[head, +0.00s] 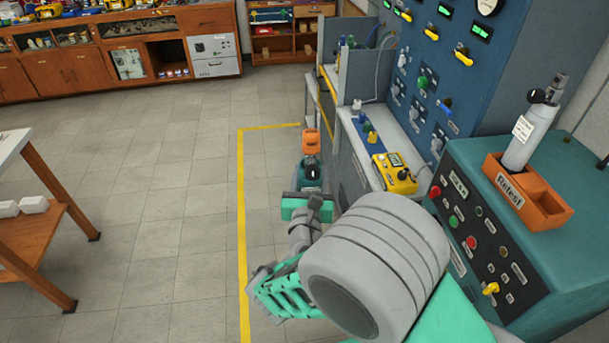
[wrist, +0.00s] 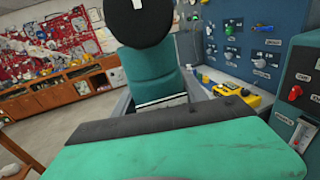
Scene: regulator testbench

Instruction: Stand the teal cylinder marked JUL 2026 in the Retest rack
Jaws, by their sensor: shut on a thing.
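The teal cylinder (wrist: 158,72) with a black round knob on top is held in front of my gripper in the wrist view. In the head view the cylinder (head: 312,184) shows only in part, beyond my gripper (head: 308,202), which is shut on it. No date marking on it can be read. The orange Retest rack (head: 506,196) stands on top of the teal console at the right, well away from my gripper. A grey cylinder (head: 525,138) with a white tag leans in its far-left opening. The near-right opening looks empty.
A blue panel (head: 452,85) with switches rises beside a grey bench bearing a yellow meter (head: 394,175). An orange object (head: 311,143) shows just beyond the held cylinder. A white-topped table (head: 10,145) stands at left. The floor between is clear, with a yellow line.

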